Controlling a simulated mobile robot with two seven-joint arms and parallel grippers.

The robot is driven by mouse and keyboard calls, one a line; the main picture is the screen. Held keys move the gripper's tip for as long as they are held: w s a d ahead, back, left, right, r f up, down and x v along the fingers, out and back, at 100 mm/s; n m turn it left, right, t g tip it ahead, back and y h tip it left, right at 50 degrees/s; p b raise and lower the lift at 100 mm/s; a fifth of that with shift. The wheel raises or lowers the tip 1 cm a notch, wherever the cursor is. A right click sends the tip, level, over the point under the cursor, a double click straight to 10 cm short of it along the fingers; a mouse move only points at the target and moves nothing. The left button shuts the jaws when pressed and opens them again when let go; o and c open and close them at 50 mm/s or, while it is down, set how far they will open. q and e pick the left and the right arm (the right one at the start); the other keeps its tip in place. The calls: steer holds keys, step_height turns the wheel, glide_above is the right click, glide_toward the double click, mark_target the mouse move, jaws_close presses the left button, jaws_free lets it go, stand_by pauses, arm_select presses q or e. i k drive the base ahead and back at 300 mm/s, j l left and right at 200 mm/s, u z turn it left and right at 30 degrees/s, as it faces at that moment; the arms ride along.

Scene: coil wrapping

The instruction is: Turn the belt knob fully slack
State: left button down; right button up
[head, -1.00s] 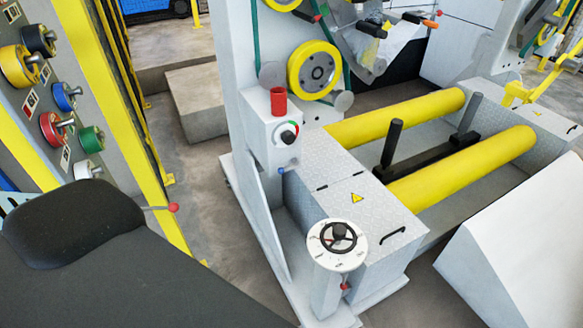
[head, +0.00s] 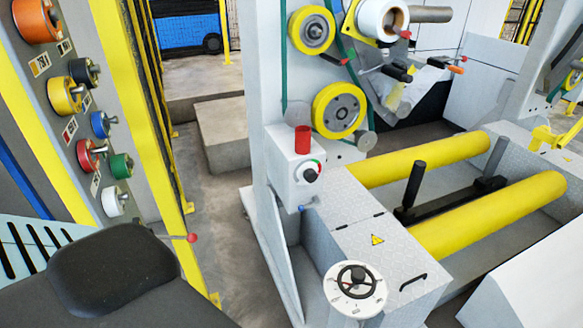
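A small black knob (head: 310,175) sits on the front of a white box (head: 285,185), with a red and green arc along its upper right edge. It is probably the belt knob; no label is readable, and its exact pointer setting is too small to tell. A black handwheel (head: 355,280) on a round white marked dial (head: 338,291) stands lower down, near the bottom edge. Neither of my grippers is in the head view, and nothing touches the knob or the handwheel.
A red cylinder (head: 303,139) stands on the white box above the knob. Yellow rollers (head: 490,215) lie to the right, with an upright black post (head: 414,185) between them. A panel with coloured spools (head: 62,95) and a yellow frame stand left. Grey floor (head: 225,235) is open between.

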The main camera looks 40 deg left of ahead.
mark_target(311, 176)
steer(key=u, duration=0.65)
steer(key=i+l+u, duration=0.15)
steer(key=l+u, duration=1)
steer(key=l, duration=2.35)
steer(key=u, duration=0.05)
